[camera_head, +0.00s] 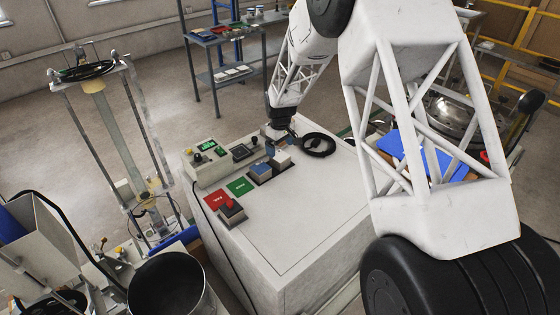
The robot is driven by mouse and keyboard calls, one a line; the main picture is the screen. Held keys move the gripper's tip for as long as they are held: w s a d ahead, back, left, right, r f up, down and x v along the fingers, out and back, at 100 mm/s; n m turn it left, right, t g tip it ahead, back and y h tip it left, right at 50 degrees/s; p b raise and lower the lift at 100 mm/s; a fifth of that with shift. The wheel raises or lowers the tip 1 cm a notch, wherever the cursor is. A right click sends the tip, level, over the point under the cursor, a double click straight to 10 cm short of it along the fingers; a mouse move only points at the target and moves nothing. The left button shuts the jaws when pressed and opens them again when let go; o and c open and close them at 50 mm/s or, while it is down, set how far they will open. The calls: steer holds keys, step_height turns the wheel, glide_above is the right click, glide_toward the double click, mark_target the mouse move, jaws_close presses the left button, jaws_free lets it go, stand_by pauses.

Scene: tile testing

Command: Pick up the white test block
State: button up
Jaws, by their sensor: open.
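A small block with a white top (281,158) sits on the bench top, in the row of blocks near the control panel. It looks like the white test block. My gripper (284,142) is at the end of my arm, just behind and above this block. It points down and is open. The fingers are small and dark here, and I cannot tell whether they touch the block. A blue-topped block (261,170) stands directly to the left of the white one. A red-topped block (231,209) stands further left and nearer.
A red card (216,199) and a green card (240,187) lie beside the blocks. A control panel (211,164) stands along the back left edge. A black ring-shaped item (318,145) lies right of the white block. The front of the bench top (300,220) is clear.

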mark_target(280, 156)
steer(key=shift+f, duration=0.8)
steer(key=shift+f, duration=0.1)
steer(key=shift+s+f, duration=0.1)
steer(key=shift+f, duration=2.4)
steer(key=shift+c, duration=0.2)
steer(key=c, duration=1.2)
